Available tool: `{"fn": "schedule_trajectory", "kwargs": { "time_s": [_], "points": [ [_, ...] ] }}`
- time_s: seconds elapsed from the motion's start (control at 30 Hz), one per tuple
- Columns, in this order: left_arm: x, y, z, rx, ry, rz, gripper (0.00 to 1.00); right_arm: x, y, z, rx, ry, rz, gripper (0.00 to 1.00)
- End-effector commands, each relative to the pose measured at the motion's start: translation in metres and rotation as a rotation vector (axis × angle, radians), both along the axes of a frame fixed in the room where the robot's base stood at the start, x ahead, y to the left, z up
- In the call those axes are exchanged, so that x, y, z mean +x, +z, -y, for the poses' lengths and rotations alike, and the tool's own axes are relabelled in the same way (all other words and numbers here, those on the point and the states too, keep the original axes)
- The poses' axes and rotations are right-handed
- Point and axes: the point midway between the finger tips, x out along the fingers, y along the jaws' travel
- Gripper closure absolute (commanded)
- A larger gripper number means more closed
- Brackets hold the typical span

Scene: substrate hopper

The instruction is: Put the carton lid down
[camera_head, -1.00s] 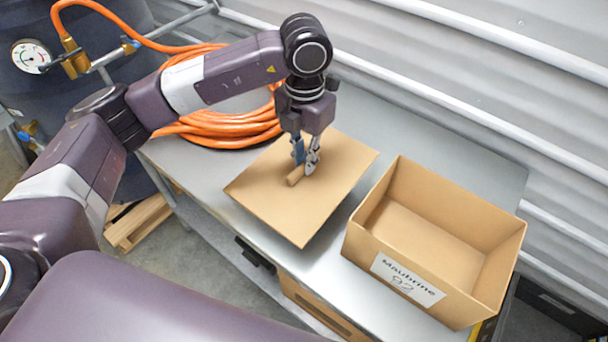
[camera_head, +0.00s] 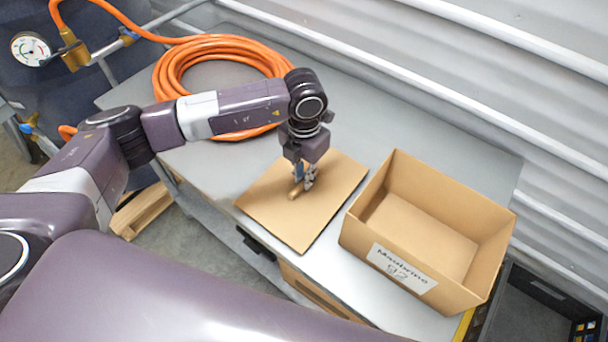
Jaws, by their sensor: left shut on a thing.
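The carton lid (camera_head: 285,218) is a flat tan square with a small bar handle (camera_head: 296,193) at its middle. It lies level at the tabletop, just left of the open carton; I cannot tell whether it fully touches the table. My left gripper (camera_head: 304,186) points down and is shut on the lid's handle. The carton (camera_head: 386,235) is open and empty, with a white label reading "Maubrine 92" on its front. My right gripper is not in view.
The grey table (camera_head: 220,165) carries a coiled orange hose (camera_head: 168,72) at its back left. A pressure gauge (camera_head: 30,48) is at the far left. A dark crate (camera_head: 525,305) stands low at the right. The table behind the carton is clear.

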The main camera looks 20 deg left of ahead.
Motion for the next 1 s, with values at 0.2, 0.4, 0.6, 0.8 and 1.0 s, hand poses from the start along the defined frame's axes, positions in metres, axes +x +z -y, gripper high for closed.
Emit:
{"fn": "schedule_trajectory", "kwargs": {
  "time_s": [0.2, 0.4, 0.6, 0.8, 1.0],
  "points": [
    [0.000, -0.002, 0.000, 0.000, 0.000, 0.000, 0.75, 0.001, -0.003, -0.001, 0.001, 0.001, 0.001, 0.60],
    [0.000, -0.002, 0.000, 0.000, 0.001, 0.000, 0.72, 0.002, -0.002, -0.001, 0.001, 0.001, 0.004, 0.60],
    [0.000, 0.003, 0.000, 0.000, 0.001, 0.000, 0.72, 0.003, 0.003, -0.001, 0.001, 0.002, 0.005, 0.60],
    [0.002, 0.033, 0.000, -0.001, 0.000, 0.007, 0.72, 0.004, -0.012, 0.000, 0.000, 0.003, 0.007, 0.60],
    [0.002, 0.077, 0.000, 0.000, 0.000, 0.005, 0.72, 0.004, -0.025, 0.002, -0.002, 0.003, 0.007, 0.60]
  ]
}}
